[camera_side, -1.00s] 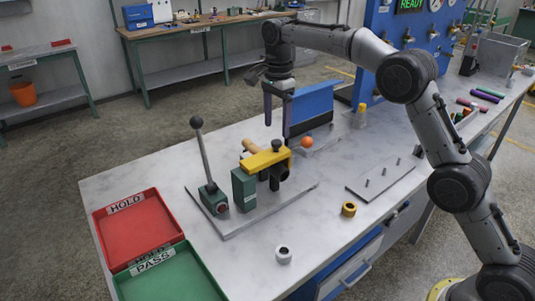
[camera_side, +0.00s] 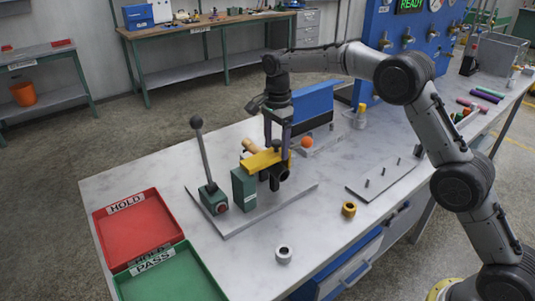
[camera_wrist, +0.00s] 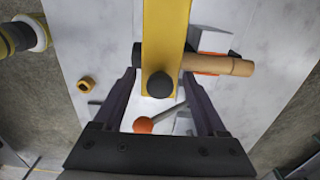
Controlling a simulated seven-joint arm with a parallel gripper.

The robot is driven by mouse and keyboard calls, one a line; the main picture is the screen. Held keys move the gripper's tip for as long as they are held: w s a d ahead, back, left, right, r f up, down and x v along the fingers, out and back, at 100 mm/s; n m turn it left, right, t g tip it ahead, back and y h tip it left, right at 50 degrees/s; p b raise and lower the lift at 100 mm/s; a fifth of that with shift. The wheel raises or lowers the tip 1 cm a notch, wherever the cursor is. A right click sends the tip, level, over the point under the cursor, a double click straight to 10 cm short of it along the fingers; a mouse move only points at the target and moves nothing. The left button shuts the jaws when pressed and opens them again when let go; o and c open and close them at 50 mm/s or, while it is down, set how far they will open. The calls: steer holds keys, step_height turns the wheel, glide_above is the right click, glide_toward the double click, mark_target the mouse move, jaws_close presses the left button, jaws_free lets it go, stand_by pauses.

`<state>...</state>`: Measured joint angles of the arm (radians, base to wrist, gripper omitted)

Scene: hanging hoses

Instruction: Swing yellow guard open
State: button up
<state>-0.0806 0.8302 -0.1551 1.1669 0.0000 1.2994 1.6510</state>
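The yellow guard (camera_side: 262,158) is a flat bar lying across the fixture on the bench, with one end on the green block (camera_side: 243,189). In the wrist view the guard (camera_wrist: 166,30) runs up the middle, with a round black knob (camera_wrist: 160,84) at its near end. Whether a fingertip touches the guard is unclear.
A tan cylinder (camera_wrist: 225,65) sits beside the guard. A tall black-knobbed lever (camera_side: 203,155) stands left of the green block. An orange ball (camera_side: 306,142) and blue panel (camera_side: 313,101) lie behind. Red (camera_side: 105,230) and green (camera_side: 195,270) trays are at front left.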

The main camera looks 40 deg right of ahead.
steer(key=c, duration=0.7)
steer(key=shift+o, duration=0.2)
steer(key=shift+a+r, duration=0.3)
steer(key=shift+r, duration=0.3)
steer(key=shift+a+r, duration=0.25)
steer(key=shift+r, duration=0.3)
steer(key=shift+a+r, duration=0.8)
steer(key=shift+r, duration=0.15)
